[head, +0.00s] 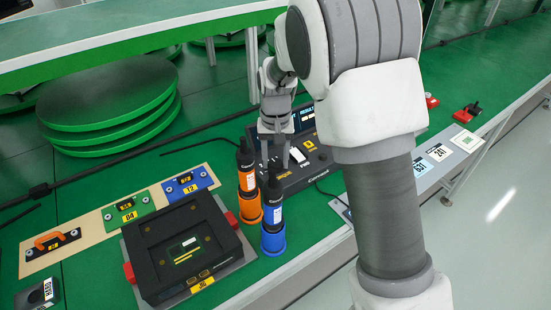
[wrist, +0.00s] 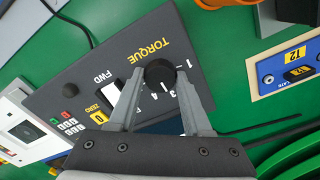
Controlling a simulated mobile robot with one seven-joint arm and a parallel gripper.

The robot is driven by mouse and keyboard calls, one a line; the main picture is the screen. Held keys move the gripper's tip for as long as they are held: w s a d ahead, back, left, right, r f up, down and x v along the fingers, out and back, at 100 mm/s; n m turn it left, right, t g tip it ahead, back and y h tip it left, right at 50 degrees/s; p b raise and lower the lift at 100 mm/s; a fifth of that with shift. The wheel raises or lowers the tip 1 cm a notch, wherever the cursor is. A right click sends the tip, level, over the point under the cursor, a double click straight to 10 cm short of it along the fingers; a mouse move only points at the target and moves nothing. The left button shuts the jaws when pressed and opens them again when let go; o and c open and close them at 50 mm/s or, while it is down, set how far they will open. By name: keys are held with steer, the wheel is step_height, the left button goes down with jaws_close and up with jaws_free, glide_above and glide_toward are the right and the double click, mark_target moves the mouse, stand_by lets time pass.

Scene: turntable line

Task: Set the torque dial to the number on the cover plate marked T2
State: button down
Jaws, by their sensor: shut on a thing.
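The torque dial (wrist: 160,74) is a black round knob on a dark grey control box (wrist: 75,65), beside the yellow word TORQUE. Some scale numbers show around it, 1, 3 and 4 among them; the pointer mark is not clear. My gripper (wrist: 160,84) has one finger on each side of the dial and is shut on it. In the head view my gripper (head: 275,155) reaches down to the box (head: 325,165), and the dial is hard to make out there.
A green plate (head: 145,205) labelled 04 and a dark plate with an orange handle (head: 52,238) lie left of the blue one. Orange (head: 248,190) and blue (head: 272,215) screwdrivers stand in holders close in front of my gripper. A black fixture (head: 185,250) sits at front left.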

mark_target(276, 162)
steer(key=shift+n, duration=0.3)
steer(key=n+p, duration=0.1)
steer(key=n, duration=0.2)
steer(key=shift+r, duration=0.1)
steer(key=shift+n+p, duration=0.7)
steer(key=shift+n, duration=1.3)
steer(key=shift+c, duration=1.7)
jaws_free()
step_height(276, 162, up, 17)
steer(key=p, duration=0.3)
steer(key=shift+r, duration=0.15)
